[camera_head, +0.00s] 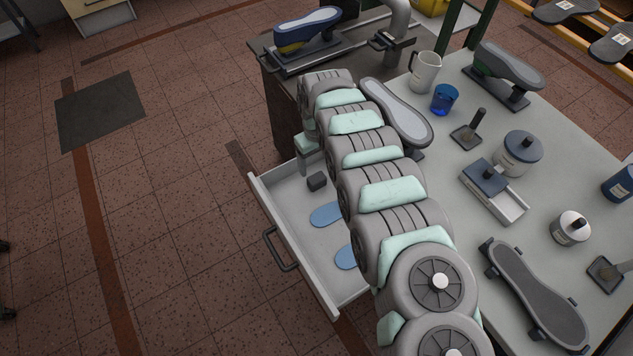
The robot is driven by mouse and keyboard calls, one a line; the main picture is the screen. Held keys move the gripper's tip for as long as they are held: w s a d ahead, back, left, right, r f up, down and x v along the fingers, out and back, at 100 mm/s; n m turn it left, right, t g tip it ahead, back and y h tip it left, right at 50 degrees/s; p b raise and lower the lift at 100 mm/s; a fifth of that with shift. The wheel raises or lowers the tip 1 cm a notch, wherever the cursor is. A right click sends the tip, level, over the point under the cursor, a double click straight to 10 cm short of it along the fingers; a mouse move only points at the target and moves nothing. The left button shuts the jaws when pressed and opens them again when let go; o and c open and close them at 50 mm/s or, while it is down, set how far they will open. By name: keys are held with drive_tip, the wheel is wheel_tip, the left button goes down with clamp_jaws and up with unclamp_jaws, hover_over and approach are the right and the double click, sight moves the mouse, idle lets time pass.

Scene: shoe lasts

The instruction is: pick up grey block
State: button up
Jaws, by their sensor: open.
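A small dark grey block (317,182) lies in the open white drawer (262,200), near its back left part. My arm reaches across the picture from the bottom right and hides the right side of the drawer. My gripper (304,163) is at the far end of the arm, only partly in view, just behind and to the left of the block. It is open, and the block looks apart from it. The exact gap and the height above the drawer floor cannot be told.
Two blue insole shapes (326,215) lie in the drawer, partly behind my arm. The workbench (463,215) on the right holds shoe lasts, a white jug (424,72), a blue cup (444,98) and several jars.

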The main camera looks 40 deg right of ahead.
sight(315, 175)
wheel_tip(315, 175, down, 2)
drive_tip(key=shift+a+f, duration=0.1)
drive_tip(key=f+b, duration=0.1)
drive_tip(key=f, duration=0.1)
drive_tip(key=a+f, duration=0.1)
drive_tip(key=shift+f+b, duration=0.35)
drive_tip(key=shift+f, duration=0.05)
drive_tip(key=shift+d+f, duration=0.2)
drive_tip(key=shift+f, duration=0.1)
drive_tip(key=c, duration=1.6)
wheel_tip(315, 175, up, 20)
drive_tip(key=p, duration=0.4)
